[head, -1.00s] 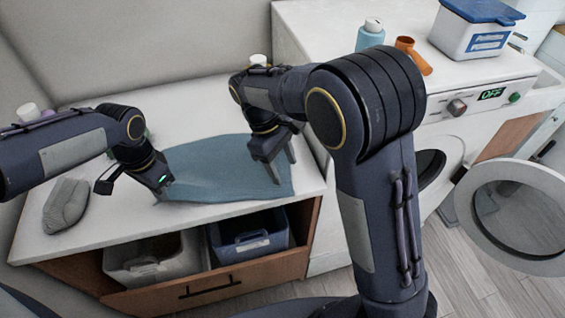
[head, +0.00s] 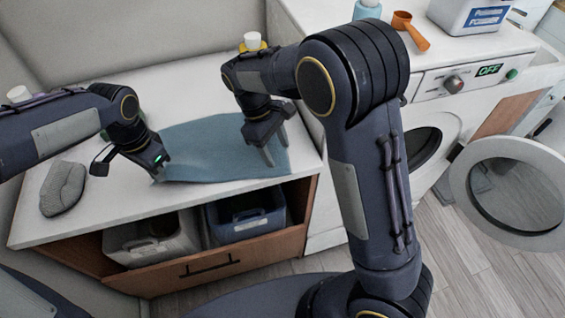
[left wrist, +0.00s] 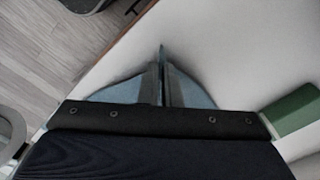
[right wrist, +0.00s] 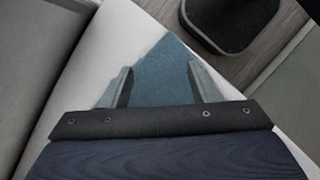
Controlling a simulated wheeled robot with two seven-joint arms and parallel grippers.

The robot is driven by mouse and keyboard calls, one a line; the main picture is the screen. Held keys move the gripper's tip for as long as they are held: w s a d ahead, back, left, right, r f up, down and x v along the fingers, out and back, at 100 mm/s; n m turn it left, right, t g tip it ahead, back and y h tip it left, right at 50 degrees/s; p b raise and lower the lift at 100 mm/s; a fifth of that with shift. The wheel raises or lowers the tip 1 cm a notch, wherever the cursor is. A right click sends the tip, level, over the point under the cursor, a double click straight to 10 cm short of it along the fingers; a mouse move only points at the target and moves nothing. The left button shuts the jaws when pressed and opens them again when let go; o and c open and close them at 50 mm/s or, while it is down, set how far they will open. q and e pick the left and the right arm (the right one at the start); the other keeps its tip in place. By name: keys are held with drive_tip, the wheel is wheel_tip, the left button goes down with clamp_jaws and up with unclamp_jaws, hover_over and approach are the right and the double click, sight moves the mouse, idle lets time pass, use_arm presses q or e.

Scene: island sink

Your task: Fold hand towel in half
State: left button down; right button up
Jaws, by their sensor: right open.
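The blue hand towel (head: 205,140) lies spread on the white counter, its right corner near the counter's right end. My left gripper (head: 160,175) is at the towel's near left edge; in the left wrist view its fingers (left wrist: 161,75) are together with blue cloth gathered on both sides of them. My right gripper (head: 277,148) is over the right part of the towel, fingers apart and pointing down. In the right wrist view, the towel (right wrist: 160,75) shows between the open fingers (right wrist: 160,82). My right arm hides part of the counter behind it.
A grey lumpy object (head: 63,188) sits left of the towel. Below the counter, an open drawer (head: 215,265) holds a grey bin (head: 140,250) and a blue bin (head: 245,225). The washer door (head: 515,200) stands open at right. A green object (left wrist: 297,108) is near my left gripper.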

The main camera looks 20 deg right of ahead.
drive_tip(key=shift+x, duration=1.35)
drive_tip(key=shift+c, duration=0.3)
drive_tip(key=shift+f, duration=0.1)
clamp_jaws()
drive_tip(key=shift+d, duration=0.1)
drive_tip(key=shift+r, duration=2.6)
